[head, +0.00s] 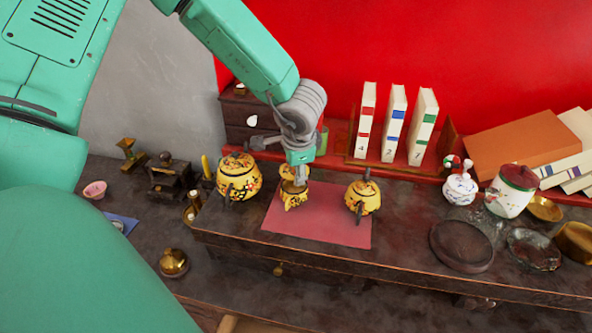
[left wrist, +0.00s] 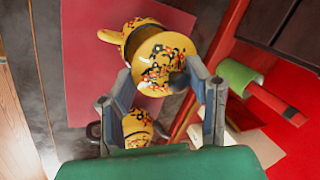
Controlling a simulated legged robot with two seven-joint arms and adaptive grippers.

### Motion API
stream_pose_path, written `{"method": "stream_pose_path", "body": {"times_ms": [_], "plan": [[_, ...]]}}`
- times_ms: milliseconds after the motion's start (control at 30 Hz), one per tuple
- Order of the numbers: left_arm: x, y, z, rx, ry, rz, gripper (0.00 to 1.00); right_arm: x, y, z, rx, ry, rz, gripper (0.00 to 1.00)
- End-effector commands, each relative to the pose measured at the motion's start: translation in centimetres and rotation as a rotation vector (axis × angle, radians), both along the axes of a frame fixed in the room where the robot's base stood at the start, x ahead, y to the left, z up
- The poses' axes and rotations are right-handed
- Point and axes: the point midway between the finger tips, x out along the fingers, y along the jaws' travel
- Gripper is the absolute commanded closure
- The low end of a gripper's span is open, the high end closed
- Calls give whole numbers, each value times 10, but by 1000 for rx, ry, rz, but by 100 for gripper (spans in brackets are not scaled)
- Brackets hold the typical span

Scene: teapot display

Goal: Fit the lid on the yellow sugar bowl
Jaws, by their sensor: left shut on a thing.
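The yellow sugar bowl (head: 294,199), small with floral decoration, stands on the red mat (head: 335,228) in the head view. My left gripper (head: 298,181) points down right over it. In the left wrist view, my left gripper (left wrist: 172,92) is shut on the yellow floral lid (left wrist: 160,58), with its dark knob between the fingers. The lid covers most of the bowl's top there, and part of the yellow bowl (left wrist: 112,36) shows behind it. I cannot tell whether the lid touches the bowl's rim. My right gripper is not in view.
A larger yellow pot (head: 238,180) stands left of the mat, and another yellow pot (head: 363,200) stands on its right edge. Numbered books (head: 394,122) stand behind on the red shelf. The mat's front part is clear.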

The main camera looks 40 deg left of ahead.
Motion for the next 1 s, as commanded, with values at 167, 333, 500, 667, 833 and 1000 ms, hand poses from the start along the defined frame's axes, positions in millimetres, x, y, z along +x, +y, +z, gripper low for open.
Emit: {"method": "stream_pose_path", "body": {"times_ms": [167, 333, 500, 667, 833, 1000], "plan": [[0, 0, -13, 0, 0, 0, 100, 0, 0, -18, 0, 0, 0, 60], [0, 1, -21, -2, -1, 0, 100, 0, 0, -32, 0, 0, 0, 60], [0, 1, -29, -2, 1, 0, 100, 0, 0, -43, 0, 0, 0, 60], [0, 1, -35, 1, 1, -1, 100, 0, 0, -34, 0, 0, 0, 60], [0, 1, -41, -1, 2, 1, 100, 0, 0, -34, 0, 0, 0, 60], [1, 1, -43, -1, 2, 2, 100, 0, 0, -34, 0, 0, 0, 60]]}}
